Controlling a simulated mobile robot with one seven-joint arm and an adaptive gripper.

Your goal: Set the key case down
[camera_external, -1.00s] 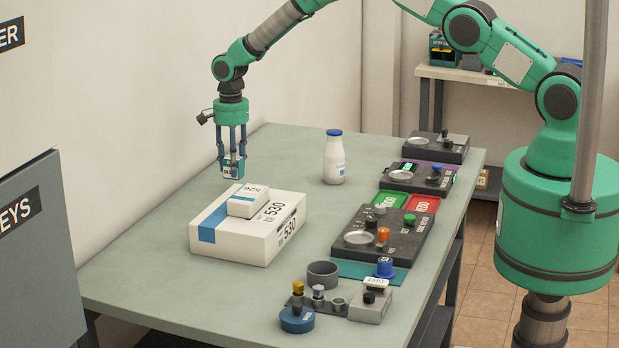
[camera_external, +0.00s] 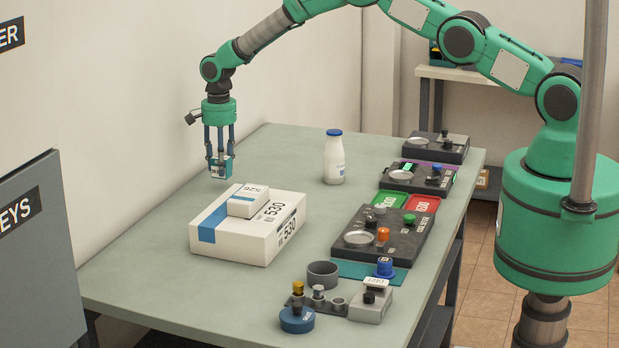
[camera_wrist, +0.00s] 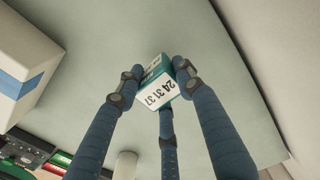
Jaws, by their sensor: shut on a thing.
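The key case (camera_external: 219,169) is a small teal and white box. My gripper (camera_external: 220,160) is shut on it, with its fingers pointing down. In the external view it is behind the large white parcel, near the table's wall-side edge. In the wrist view the key case (camera_wrist: 158,85) sits between the blue fingers (camera_wrist: 155,90), tilted, with the number "24 31 37" on its white face. Whether its underside touches the table (camera_external: 300,180) or hangs just above it I cannot tell.
A white parcel (camera_external: 225,245) marked 530 with a smaller box (camera_external: 247,203) on top stands close in front of my gripper. A white bottle (camera_external: 334,160) stands to the right. Dark device trays (camera_external: 410,180) line the right edge. The tabletop between gripper and bottle is clear.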

